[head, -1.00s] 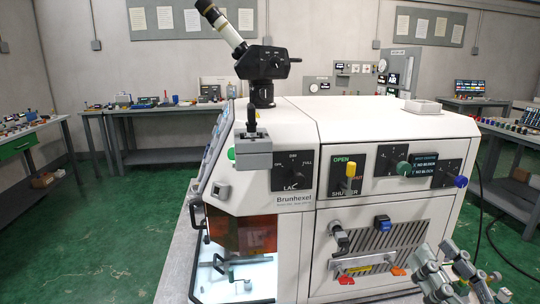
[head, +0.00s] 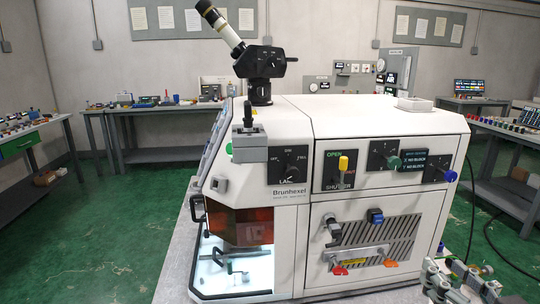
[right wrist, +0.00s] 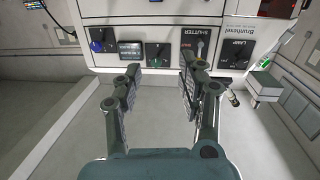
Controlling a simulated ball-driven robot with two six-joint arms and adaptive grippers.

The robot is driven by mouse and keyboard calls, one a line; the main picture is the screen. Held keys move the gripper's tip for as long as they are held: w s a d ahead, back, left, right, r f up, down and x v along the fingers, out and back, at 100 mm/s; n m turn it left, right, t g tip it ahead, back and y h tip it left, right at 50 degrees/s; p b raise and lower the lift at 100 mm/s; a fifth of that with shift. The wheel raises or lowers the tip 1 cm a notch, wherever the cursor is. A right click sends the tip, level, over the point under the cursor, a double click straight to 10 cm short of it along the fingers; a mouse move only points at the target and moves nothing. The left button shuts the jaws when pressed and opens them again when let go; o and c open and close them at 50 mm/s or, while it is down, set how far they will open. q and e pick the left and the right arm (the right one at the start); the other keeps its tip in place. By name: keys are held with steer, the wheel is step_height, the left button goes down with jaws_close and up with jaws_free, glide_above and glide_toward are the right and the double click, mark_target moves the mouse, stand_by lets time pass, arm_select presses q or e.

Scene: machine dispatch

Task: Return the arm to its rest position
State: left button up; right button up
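My right gripper (head: 458,272) shows at the lower right of the head view, low in front of the machine's right end. In the right wrist view my right gripper (right wrist: 158,82) has its two fingers well apart, with nothing between them. The white Brunhexel machine (head: 290,250) fills the middle of the head view. Its front panel also shows upside down in the right wrist view (right wrist: 215,14), beyond the fingertips and apart from them. My left gripper is in neither view.
The panel carries a lamp knob (head: 291,165), a yellow-tipped shutter lever (head: 343,164), a green knob (head: 393,162) and a blue knob (head: 450,176). A bench (head: 165,107) stands at the back left. Green floor (head: 110,220) is clear to the left.

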steer(key=s+f+g+h, duration=0.1)
steer(key=s+f+g, duration=0.2)
steer(key=s+g, duration=0.55)
steer(key=s+f+g, duration=0.2)
steer(key=s+g, duration=0.3)
steer(key=s, duration=0.6)
step_height(320, 180, down, 36)
steer(key=d+g+b, duration=0.1)
steer(key=d+b, duration=0.2)
steer(key=b, duration=0.9)
steer(key=s+f+b, duration=0.3)
steer(key=s+f, duration=0.3)
steer(key=f, duration=0.4)
steer(key=s+f+g+b, duration=0.1)
steer(key=s+f+b, duration=0.3)
steer(key=s+f, duration=0.3)
steer(key=s+f+b, duration=0.4)
steer(key=s+f, duration=0.3)
steer(key=f, duration=0.6)
steer(key=shift+s+d, duration=0.25)
steer(key=shift+d, duration=0.15)
steer(key=shift+g, duration=0.35)
